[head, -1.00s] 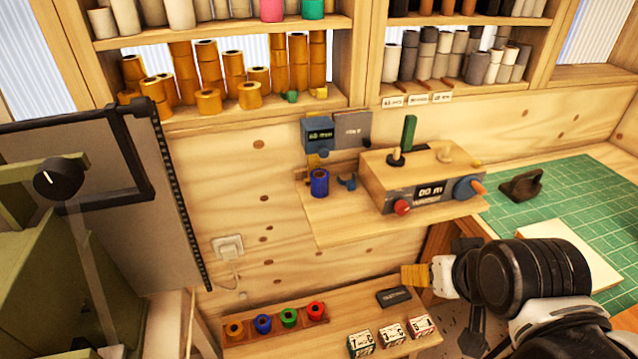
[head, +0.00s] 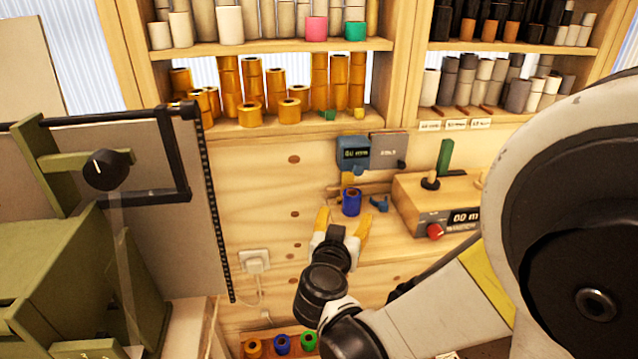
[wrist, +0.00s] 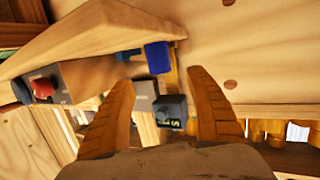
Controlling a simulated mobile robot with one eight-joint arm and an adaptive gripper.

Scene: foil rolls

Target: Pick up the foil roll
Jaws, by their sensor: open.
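A blue foil roll (head: 351,203) stands upright on the small wooden shelf (head: 385,250) on the wall, in front of a blue-grey display box (head: 353,153). In the wrist view the blue roll (wrist: 158,56) shows beyond and between the fingers, near the shelf's edge. My gripper (head: 343,219) has its yellow fingers spread and points up toward the roll, in front of and just below it in the head view. In the wrist view my gripper (wrist: 160,85) is open, with nothing between its fingers. The roll appears apart from both fingers.
A wooden control box (head: 435,205) with a red knob stands right of the roll; a small blue piece (head: 379,203) lies between. Orange rolls (head: 250,110) fill the rack above. Coloured rolls (head: 282,345) sit on a lower shelf. A green machine (head: 60,270) stands left.

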